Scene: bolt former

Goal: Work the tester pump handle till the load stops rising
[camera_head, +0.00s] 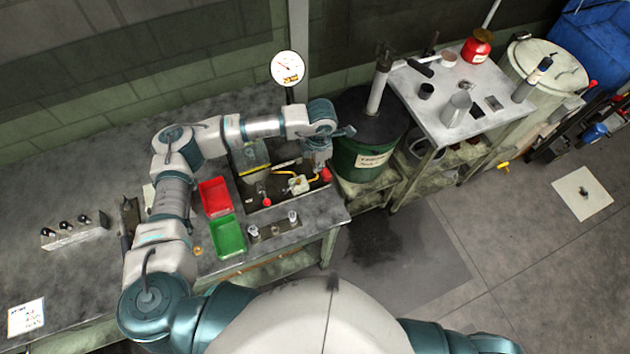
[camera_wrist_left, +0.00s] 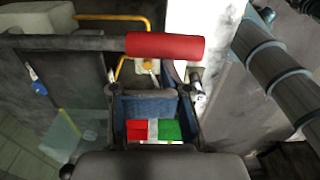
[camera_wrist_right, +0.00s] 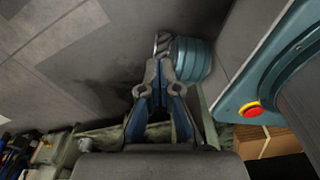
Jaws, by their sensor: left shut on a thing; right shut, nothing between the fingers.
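The tester (camera_head: 290,185) sits in a dark tray at the right end of the bench, with yellow tubing on it. Its round white dial gauge (camera_head: 288,68) stands on a post behind; the needle is too small to read. The pump handle's red grip (camera_head: 326,174) is at the tester's right side and lies across the left wrist view (camera_wrist_left: 165,46) on a grey bar. My left gripper (camera_head: 318,152) is at this grip and shut on it; the fingers partly hide the contact. My right gripper (camera_wrist_right: 163,62) is shut and empty above the floor.
A red bin (camera_head: 214,197) and a green bin (camera_head: 228,236) stand left of the tester. A dark green drum (camera_head: 365,158) and a side table (camera_head: 450,125) with cups stand to the right. The floor (camera_head: 520,240) in front is mostly clear.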

